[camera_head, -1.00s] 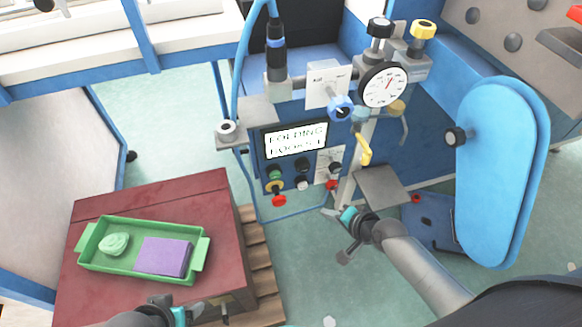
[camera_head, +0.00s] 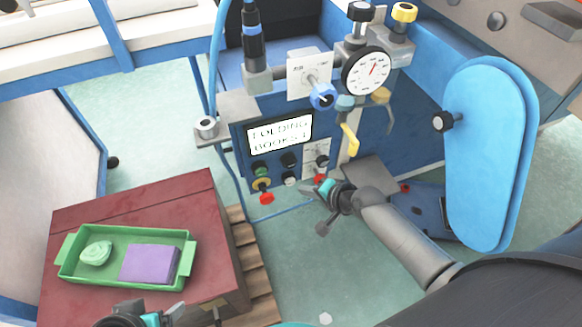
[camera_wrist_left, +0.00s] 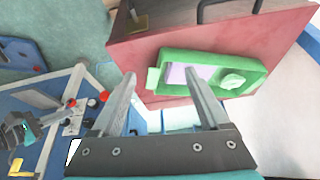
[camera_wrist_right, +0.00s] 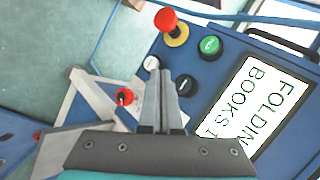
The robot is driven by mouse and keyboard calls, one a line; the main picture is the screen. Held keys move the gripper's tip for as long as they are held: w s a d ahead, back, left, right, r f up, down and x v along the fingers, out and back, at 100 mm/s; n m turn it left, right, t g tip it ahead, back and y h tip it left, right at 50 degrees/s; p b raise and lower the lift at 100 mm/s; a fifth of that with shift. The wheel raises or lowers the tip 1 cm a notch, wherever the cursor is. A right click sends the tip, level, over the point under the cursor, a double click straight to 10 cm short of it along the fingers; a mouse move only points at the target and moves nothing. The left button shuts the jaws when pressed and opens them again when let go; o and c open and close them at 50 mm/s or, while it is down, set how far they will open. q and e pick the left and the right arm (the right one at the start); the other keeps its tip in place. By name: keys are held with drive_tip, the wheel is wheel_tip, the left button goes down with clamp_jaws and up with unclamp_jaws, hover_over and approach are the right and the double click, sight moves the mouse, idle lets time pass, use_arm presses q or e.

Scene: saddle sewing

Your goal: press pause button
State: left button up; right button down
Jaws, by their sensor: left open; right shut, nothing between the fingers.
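A blue control panel (camera_head: 275,176) with a lit screen (camera_head: 280,134) carries a green button (camera_head: 260,171), a black button (camera_head: 288,160), a white button (camera_head: 290,181) and a red mushroom button (camera_head: 266,198). No label reading pause is legible. My right gripper (camera_head: 308,190) is shut and empty, just in front of the panel's lower right. In the right wrist view, its fingertips (camera_wrist_right: 172,72) appear between the white button (camera_wrist_right: 152,63) and the black button (camera_wrist_right: 185,85); contact cannot be told. My left gripper (camera_wrist_left: 158,74) is open and empty, above the red box.
A green tray (camera_head: 70,268) with a purple block (camera_head: 148,263) and a pale green item (camera_head: 96,253) sits on a red box (camera_head: 130,200). A gauge (camera_head: 369,70), a yellow lever (camera_head: 350,140) and a red knob (camera_wrist_right: 124,97) crowd the panel's right side.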

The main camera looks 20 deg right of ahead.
sight(290, 168)
use_arm(q)
drive_tip(key=shift+w+d+m+t+h+b, duration=0.15)
drive_tip(key=shift+w+d+t+h+b, duration=0.35)
drive_tip(key=shift+w+d+t, duration=0.5)
drive_tip(key=shift+w+d+m+t+h+b, duration=0.15)
drive_tip(key=shift+w+d+t+h+b, duration=0.35)
drive_tip(key=shift+w+d+t, duration=0.55)
use_arm(e)
drive_tip(key=shift+w+d, duration=0.15)
drive_tip(key=shift+w, duration=2.7)
use_arm(q)
drive_tip(key=shift+s+d+g, duration=0.1)
drive_tip(key=shift+d+g, duration=0.05)
drive_tip(key=shift+g, duration=0.1)
drive_tip(key=shift+r, duration=0.1)
use_arm(e)
drive_tip(key=shift+w, duration=0.4)
use_arm(q)
drive_tip(key=shift+f, duration=0.2)
use_arm(e)
drive_tip(key=shift+w, duration=0.6)
use_arm(q)
drive_tip(key=shift+r, duration=0.1)
use_arm(e)
drive_tip(key=shift+s, duration=0.1)
use_arm(q)
drive_tip(key=shift+r+p, duration=0.55)
drive_tip(key=shift+r, duration=0.15)
use_arm(e)
drive_tip(key=shift+s, duration=0.9)
